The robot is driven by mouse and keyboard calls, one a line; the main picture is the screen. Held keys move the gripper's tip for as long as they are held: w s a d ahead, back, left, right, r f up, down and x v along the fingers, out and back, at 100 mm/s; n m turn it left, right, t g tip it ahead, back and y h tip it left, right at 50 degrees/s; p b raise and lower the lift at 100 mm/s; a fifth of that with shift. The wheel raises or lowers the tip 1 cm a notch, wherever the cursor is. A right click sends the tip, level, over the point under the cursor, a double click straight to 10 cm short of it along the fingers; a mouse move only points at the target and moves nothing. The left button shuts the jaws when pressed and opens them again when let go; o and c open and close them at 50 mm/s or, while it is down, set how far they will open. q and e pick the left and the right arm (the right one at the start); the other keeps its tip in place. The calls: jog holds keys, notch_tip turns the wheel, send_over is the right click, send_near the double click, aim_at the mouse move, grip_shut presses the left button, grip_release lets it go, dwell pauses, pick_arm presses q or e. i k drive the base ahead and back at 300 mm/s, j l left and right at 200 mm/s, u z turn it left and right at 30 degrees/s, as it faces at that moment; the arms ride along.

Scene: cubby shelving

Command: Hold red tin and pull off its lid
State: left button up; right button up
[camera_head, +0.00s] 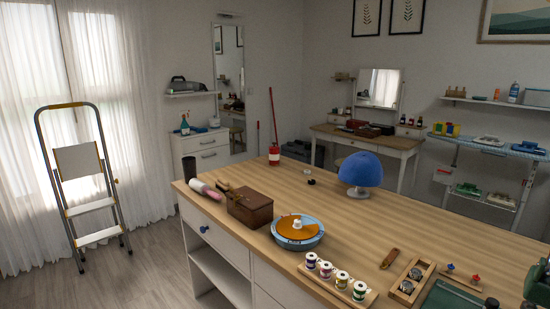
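A separate lid cannot be made out. Neither of my grippers shows in the head view.
The worktop (430,215) holds a wooden box (250,208), a blue round tray (298,243), a blue domed lamp (360,170), a rack of thread spools (341,288) and a green machine (540,284). Its middle is mostly clear. A stepladder (84,182) stands left.

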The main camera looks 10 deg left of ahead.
aim_at(274, 156)
jog(key=i+j+z, duration=0.25)
jog(key=j, duration=0.4)
jog(key=i+j+z, duration=0.3)
jog(key=j, duration=0.35)
jog(key=i+j+z, duration=0.1)
jog(key=j+z, duration=0.15)
jog(key=j, duration=0.45)
jog(key=i+j+z, duration=0.1)
jog(key=j+z, duration=0.2)
jog(key=j, duration=0.45)
jog(key=j+z, duration=0.25)
jog(key=j, duration=0.5)
jog(key=j+z, duration=0.3)
jog(key=j, duration=0.5)
jog(key=k+j+z, duration=0.25)
jog(key=j, duration=0.45)
jog(key=k+j+z, duration=0.15)
jog(key=j+z, duration=0.15)
jog(key=j, duration=0.45)
